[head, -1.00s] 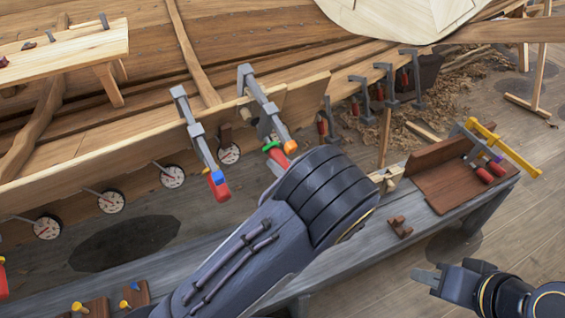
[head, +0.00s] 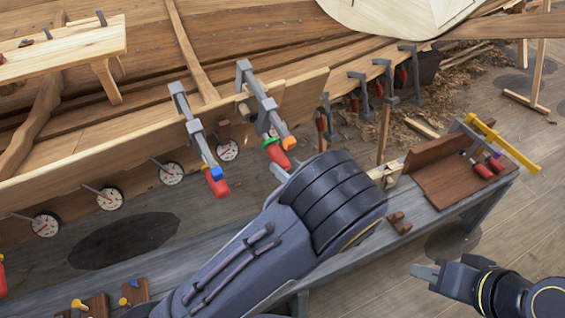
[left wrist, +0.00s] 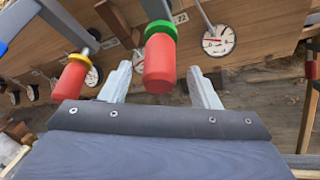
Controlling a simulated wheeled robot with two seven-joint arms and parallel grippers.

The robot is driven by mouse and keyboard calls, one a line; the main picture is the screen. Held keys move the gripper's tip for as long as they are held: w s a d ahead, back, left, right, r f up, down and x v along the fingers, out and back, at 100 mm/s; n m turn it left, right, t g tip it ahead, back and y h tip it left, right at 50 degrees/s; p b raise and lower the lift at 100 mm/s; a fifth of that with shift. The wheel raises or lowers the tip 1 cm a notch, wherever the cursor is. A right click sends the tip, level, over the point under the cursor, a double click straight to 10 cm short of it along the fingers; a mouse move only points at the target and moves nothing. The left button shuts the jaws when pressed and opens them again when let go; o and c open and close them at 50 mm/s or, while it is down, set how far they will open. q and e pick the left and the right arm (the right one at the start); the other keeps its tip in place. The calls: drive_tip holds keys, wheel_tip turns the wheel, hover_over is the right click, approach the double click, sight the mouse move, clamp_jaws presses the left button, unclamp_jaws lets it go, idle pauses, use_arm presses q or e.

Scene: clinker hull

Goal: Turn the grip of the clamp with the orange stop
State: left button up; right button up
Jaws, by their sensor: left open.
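The clamp with the orange stop (head: 288,143) hangs on the hull's plank edge, its grey bar (head: 259,92) slanting down to the right. Its red grip (head: 277,156) has a green collar; it shows larger in the left wrist view (left wrist: 159,66). My left gripper (left wrist: 160,88) is open, with one pale finger on each side of this grip and visible gaps between. In the head view my left arm hides most of the gripper; one fingertip shows just below the grip. My right gripper (head: 425,273) is low at the right, away from the clamp; its opening is unclear.
A neighbouring clamp with a blue stop (head: 216,173) and red grip (head: 219,188) hangs close to the left. Round dials (head: 172,173) line the plank. A grey bench (head: 340,265) runs below, with a brown wooden block (head: 450,180) and yellow-barred clamp (head: 505,148).

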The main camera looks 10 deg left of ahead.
sight(278, 157)
use_arm(q)
drive_tip(key=v, duration=0.5)
drive_tip(key=shift+a, duration=0.1)
idle(1.1)
drive_tip(key=n+t+h+p, duration=0.1)
drive_tip(key=p, duration=0.1)
drive_tip(key=a+r+n+t+h+p, duration=0.1)
drive_tip(key=p, duration=0.1)
drive_tip(key=shift+a+n+t+p, duration=0.3)
drive_tip(key=shift+a+n, duration=0.05)
drive_tip(key=shift+n, duration=0.05)
drive_tip(key=shift+s+a+f+n+t+h+p, duration=0.15)
drive_tip(key=shift+a+n+t+h+p, duration=0.1)
drive_tip(key=shift+n+h+p, duration=0.2)
drive_tip(key=shift+w+a+f+n+t+h+p, duration=0.15)
drive_tip(key=shift+a+n+h+p, duration=0.1)
drive_tip(key=shift+n+h+p, duration=0.15)
drive_tip(key=shift+w+a+n+h, duration=0.25)
drive_tip(key=shift+w+a, duration=0.05)
drive_tip(key=shift+a, duration=0.05)
drive_tip(key=p+x, duration=0.1)
drive_tip(key=x, duration=0.6)
drive_tip(key=shift+c, duration=0.5)
drive_tip(key=shift+s, duration=0.1)
drive_tip(key=c, duration=0.9)
